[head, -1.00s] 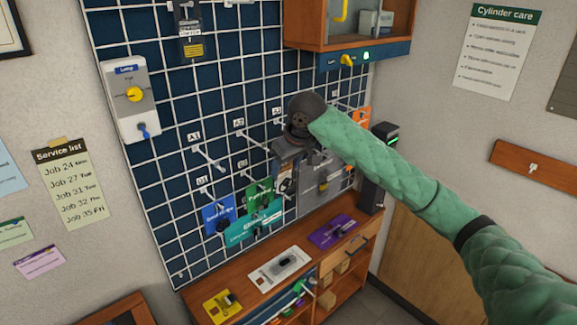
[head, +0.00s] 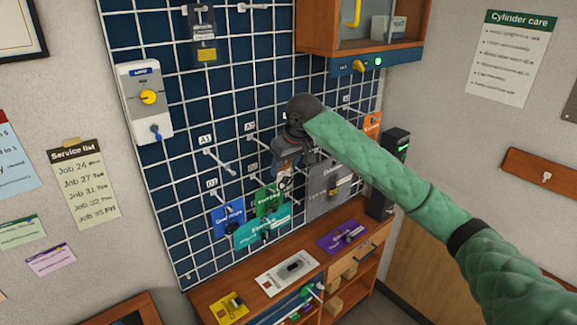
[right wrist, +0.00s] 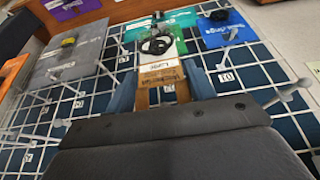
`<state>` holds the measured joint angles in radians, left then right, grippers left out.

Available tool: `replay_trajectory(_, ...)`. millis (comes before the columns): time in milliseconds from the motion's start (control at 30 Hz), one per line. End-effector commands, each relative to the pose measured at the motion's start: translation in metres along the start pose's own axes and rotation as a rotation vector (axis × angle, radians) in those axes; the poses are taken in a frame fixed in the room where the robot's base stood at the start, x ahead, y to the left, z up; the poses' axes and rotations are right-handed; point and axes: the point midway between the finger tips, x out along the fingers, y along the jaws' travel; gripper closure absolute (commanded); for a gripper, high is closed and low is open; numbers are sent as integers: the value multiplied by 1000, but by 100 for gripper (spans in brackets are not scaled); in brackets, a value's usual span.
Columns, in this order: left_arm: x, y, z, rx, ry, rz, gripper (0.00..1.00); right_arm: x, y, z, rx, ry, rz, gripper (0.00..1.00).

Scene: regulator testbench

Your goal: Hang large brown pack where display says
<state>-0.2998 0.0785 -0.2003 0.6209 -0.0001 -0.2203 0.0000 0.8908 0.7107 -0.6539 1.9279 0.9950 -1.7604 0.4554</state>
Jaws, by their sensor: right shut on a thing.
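My right gripper (head: 286,165) is in front of the pegboard, near the A2 label. In the right wrist view its two blue fingers (right wrist: 160,92) are shut on the large brown pack (right wrist: 160,72), which has a brown header and black rings under clear wrap. In the head view the pack (head: 285,183) is small and partly hidden by the gripper. The pegboard (head: 185,190) carries white pegs with labels such as A1 and D1; the peg by A1 (head: 218,160) looks bare. A dark device with a green display (head: 402,147) stands at the right; its text is unreadable.
Blue (head: 228,222), teal (head: 262,232), green (head: 268,202) and grey (head: 325,190) packs hang around and below the gripper. A wooden cabinet (head: 312,25) overhangs the upper right. A bench (head: 215,290) below holds yellow, white and purple packs.

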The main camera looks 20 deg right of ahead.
Motion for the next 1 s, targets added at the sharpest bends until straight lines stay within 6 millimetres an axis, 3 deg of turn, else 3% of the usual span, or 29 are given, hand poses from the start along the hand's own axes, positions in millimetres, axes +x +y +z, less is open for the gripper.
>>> replay_trajectory(500,0,-2,1,0,-1,-2,0,11,0,-23,0,1,0,68)
replay_trajectory(1000,0,-2,1,0,-1,-2,0,21,0,-31,0,0,0,68)
